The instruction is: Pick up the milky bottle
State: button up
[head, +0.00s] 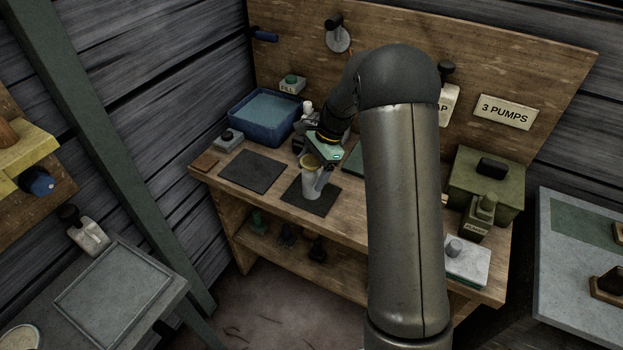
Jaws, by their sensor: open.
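A pale, milky-looking bottle (310,184) with a yellowish top stands upright on a dark mat (323,204) on the wooden bench. My gripper (313,162) is right above and behind it, reaching down from the upper right. Its jaws are open, but the fingers are small and partly hidden, so I cannot tell whether they touch the bottle. A grey-blue part shows along the bottle's right side; I cannot tell whether it belongs to the bottle. My arm hides the bench to the right of the bottle.
A second dark mat (251,171) lies bare to the left. Behind it are a blue tub (264,115) and a small white bottle (307,107). A green box (487,184) and green bottle (480,217) stand at the bench's right. A board (560,72) rises behind.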

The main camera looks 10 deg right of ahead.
jog(key=shift+a+f, duration=0.2)
jog(key=shift+f, duration=0.2)
jog(key=c, duration=1.3)
jog(key=shift+r, duration=0.15)
